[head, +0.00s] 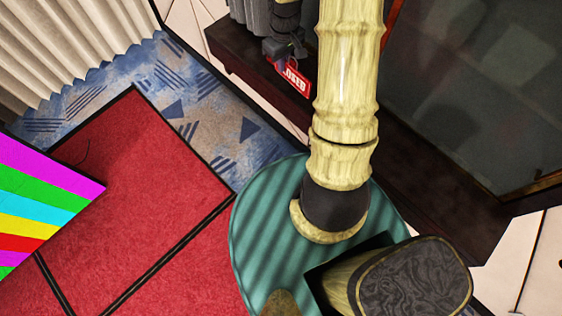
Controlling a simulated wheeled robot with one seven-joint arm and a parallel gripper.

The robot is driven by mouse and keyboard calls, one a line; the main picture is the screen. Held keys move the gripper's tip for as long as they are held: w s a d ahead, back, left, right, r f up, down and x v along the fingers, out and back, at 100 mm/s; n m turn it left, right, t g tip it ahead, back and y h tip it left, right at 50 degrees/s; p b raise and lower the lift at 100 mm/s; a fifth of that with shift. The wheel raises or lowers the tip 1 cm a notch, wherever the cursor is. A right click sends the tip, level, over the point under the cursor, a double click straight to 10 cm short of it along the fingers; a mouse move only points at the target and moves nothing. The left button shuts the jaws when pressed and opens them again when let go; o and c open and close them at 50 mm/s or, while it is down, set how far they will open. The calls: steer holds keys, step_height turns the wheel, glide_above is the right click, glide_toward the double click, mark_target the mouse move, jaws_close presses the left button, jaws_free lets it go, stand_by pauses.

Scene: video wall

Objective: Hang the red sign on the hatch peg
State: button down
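The red sign (291,80) with white lettering, of which "OSED" can be read, shows at the top centre, in front of a dark wooden ledge. I cannot make out the hatch peg in this view.
A dark wooden cabinet (238,58) with a dark glassy panel (465,90) runs along the right. A rainbow-striped board (35,205) stands at the left edge. A pleated cream curtain (65,45) hangs at upper left. Red carpet (150,190) lies open at left.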

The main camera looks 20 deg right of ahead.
steer(key=a+f+m, duration=0.1)
steer(key=a+f, duration=0.4)
steer(key=f, duration=0.2)
steer(key=a+f+m+b, duration=0.1)
steer(key=a+f+m, duration=0.1)
steer(key=a+f, duration=0.4)
step_height(320, 180, down, 2)
steer(key=shift+w+f, duration=0.15)
